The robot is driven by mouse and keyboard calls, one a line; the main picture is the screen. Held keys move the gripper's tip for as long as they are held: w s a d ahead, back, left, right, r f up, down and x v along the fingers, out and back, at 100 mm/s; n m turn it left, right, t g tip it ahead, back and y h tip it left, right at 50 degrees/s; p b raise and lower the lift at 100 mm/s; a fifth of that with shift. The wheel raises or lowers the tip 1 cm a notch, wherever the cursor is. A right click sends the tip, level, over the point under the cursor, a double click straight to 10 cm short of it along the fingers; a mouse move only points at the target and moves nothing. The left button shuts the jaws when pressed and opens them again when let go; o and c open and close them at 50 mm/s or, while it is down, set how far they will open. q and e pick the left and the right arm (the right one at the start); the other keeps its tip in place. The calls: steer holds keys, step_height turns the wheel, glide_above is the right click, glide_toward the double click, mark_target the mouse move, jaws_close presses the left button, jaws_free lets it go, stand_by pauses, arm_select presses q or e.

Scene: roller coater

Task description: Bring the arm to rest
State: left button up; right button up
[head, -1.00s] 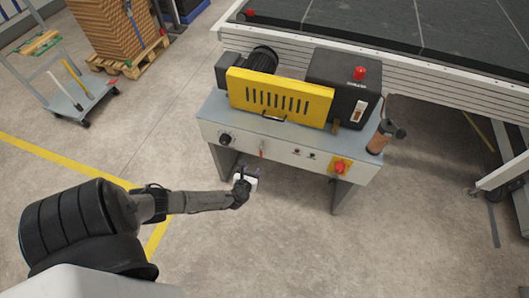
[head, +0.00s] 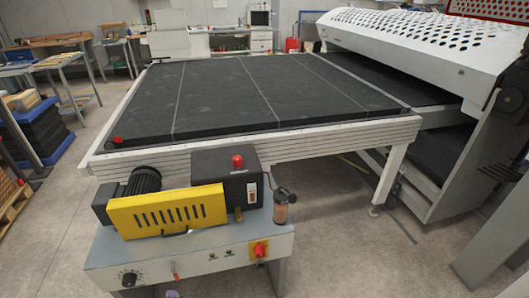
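Neither of my arms can be made out in the head view now. A small purplish sliver shows at the bottom edge below the control panel, too little to tell what it is. My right gripper is not in view. The grey machine cabinet (head: 205,258) stands at the lower left, with a yellow slotted guard (head: 170,212), a black motor (head: 143,181) and a black box with a red button (head: 228,172) on top.
The large black conveyor bed (head: 250,95) lies behind the cabinet. A white perforated machine cover (head: 420,45) stands at the right. A cylindrical cup-like part (head: 281,208) sits at the cabinet's right end. Bare floor (head: 345,250) is clear to the right.

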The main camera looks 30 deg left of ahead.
arm_select(q)
steer(key=s+d+r+n+h, duration=0.4)
steer(key=d+r, duration=0.3)
steer(key=d, duration=0.4)
steer(key=s+d+r+n+h, duration=0.2)
steer(key=d+r+n+h, duration=0.3)
steer(key=d+r, duration=0.5)
steer(key=s+d+f+n+g+h, duration=0.1)
steer(key=s+d, duration=0.2)
steer(key=s, duration=0.2)
steer(key=s+d+f+g+h, duration=0.1)
steer(key=s+d, duration=0.2)
steer(key=s, duration=0.2)
step_height(320, 180, up, 35)
steer(key=p, duration=3.5)
steer(key=shift+w+a+p, duration=0.15)
steer(key=shift+a+p, duration=0.15)
steer(key=shift+a, duration=0.05)
steer(key=shift+r, duration=0.1)
